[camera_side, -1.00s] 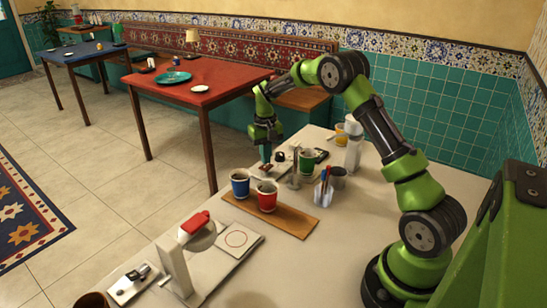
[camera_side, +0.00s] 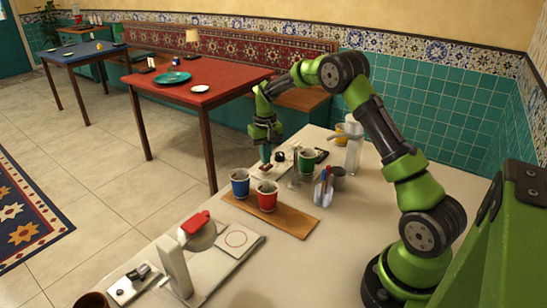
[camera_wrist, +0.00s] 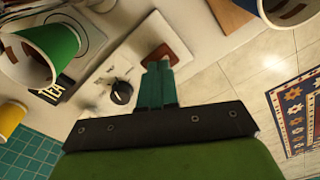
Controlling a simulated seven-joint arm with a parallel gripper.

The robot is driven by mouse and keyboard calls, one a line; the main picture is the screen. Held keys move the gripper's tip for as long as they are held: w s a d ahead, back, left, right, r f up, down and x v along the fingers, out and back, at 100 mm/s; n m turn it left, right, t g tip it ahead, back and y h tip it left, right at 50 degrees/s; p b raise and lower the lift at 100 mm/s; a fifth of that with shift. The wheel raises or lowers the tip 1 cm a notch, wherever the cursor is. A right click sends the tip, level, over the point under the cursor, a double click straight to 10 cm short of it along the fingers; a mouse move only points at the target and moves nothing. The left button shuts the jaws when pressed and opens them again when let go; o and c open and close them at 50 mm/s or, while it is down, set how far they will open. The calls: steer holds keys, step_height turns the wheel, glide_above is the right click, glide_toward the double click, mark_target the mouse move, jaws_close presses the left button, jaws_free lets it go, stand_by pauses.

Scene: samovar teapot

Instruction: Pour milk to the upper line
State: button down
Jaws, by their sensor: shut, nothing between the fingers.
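My gripper (camera_side: 265,152) is shut and empty at the far end of the counter. In the wrist view its teal fingertips (camera_wrist: 157,68) are at a reddish-brown pad (camera_wrist: 168,52) on a white panel; I cannot tell whether they touch it. A black knob (camera_wrist: 121,92) sits beside them on the panel. A green cup (camera_side: 308,160) stands right of the gripper; it also shows in the wrist view (camera_wrist: 62,38), with a white inside and dark bands. I cannot make out a milk level or identify the milk container.
A blue cup (camera_side: 240,186) and a red cup (camera_side: 266,200) stand on a wooden tray (camera_side: 295,222). A holder with pens (camera_side: 323,192), a white bottle-like object (camera_side: 353,150) and a yellow cup (camera_side: 340,136) stand nearby.

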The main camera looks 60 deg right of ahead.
steer(key=shift+f, duration=1.1)
stand_by(2.0)
stand_by(1.5)
steer(key=shift+r, duration=2.55)
